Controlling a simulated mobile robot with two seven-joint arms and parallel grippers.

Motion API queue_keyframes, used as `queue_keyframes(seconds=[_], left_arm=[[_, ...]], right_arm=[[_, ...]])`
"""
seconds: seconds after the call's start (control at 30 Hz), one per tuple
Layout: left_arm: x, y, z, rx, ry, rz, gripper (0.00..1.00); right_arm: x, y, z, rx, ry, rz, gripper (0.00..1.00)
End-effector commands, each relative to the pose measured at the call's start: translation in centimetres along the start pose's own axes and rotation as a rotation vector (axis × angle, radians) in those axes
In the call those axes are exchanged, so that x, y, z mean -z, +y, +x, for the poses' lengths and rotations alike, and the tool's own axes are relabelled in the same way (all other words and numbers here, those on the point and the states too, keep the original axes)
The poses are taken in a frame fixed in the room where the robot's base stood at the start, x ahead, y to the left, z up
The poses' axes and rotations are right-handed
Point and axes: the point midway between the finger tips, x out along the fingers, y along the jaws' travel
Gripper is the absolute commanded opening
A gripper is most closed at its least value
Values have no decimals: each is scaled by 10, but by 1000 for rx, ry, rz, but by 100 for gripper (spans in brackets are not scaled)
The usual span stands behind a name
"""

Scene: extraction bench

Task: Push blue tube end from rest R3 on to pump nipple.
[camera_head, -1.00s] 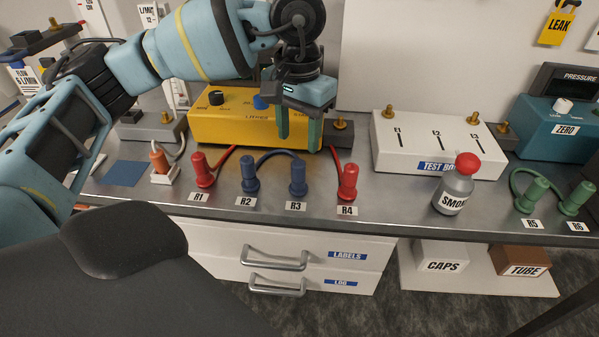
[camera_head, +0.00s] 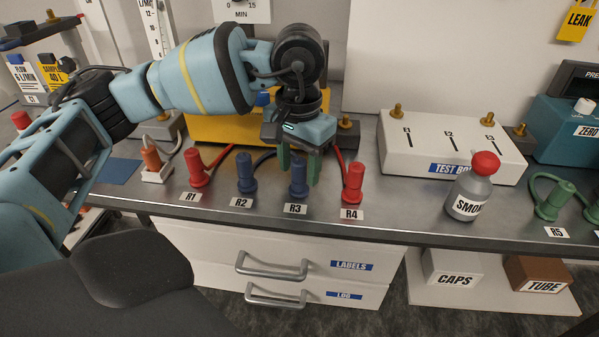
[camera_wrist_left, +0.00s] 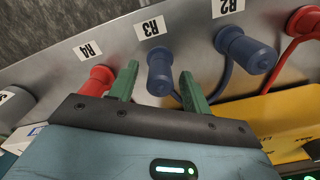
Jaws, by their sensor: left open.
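The blue tube end at R3 (camera_head: 298,178) stands upright on the bench behind its label. In the left wrist view the blue end at R3 (camera_wrist_left: 160,72) lies between the two spread fingers (camera_wrist_left: 158,85), with no clear contact. The other blue end at R2 (camera_head: 246,174) stands to the left; a blue tube runs between them. The yellow pump (camera_head: 215,129) is behind, largely hidden by my arm. Which brass fitting is the pump nipple I cannot tell. My right gripper is not in view.
Red tube ends at R1 (camera_head: 197,168) and R4 (camera_head: 353,182) stand either side, R4 close to my right finger. A white test box (camera_head: 450,145), a smoke bottle (camera_head: 472,188) and green tube ends (camera_head: 553,202) are to the right. The bench front edge is clear.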

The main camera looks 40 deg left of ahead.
Motion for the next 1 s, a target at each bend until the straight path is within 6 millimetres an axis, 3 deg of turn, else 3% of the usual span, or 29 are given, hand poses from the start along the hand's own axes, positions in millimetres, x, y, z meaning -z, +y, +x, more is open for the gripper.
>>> queue_keyframes(seconds=[0.07, 0.4, 1.0], left_arm=[[0, 0, 0, 0, 0, 0, 44], [0, 0, 0, 0, -1, 0, 0], [0, 0, -10, 0, 0, 0, 0]], right_arm=[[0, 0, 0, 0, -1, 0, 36], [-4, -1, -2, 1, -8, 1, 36], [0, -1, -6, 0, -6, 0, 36]])
